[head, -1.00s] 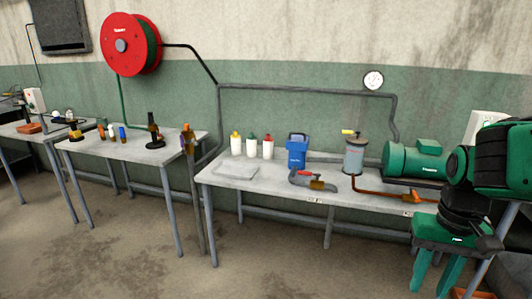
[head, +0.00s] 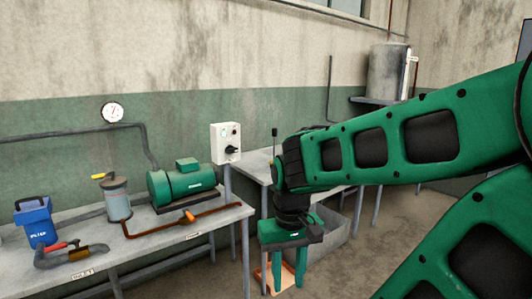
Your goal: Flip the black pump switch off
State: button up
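The black pump switch (head: 232,150) is a dark knob on the lower part of a white control box (head: 219,140), right of the green pump (head: 182,180) in the head view. Its exact setting is too small to read. My gripper (head: 288,285) points down with its two green fingers apart and nothing visible between them. It is below and to the right of the switch box in the picture, apart from it.
A grey table (head: 95,238) bears the pump, a filter canister (head: 118,203), a blue container (head: 37,222) and an orange-brown pipe (head: 185,216). A second table (head: 252,166) and a grey bin (head: 328,246) stand behind my arm. Floor (head: 425,205) shows at right.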

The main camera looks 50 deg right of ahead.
aim_at(231, 150)
jog(key=z, duration=0.45)
jog(key=i, duration=0.05)
jog(key=z, duration=0.45)
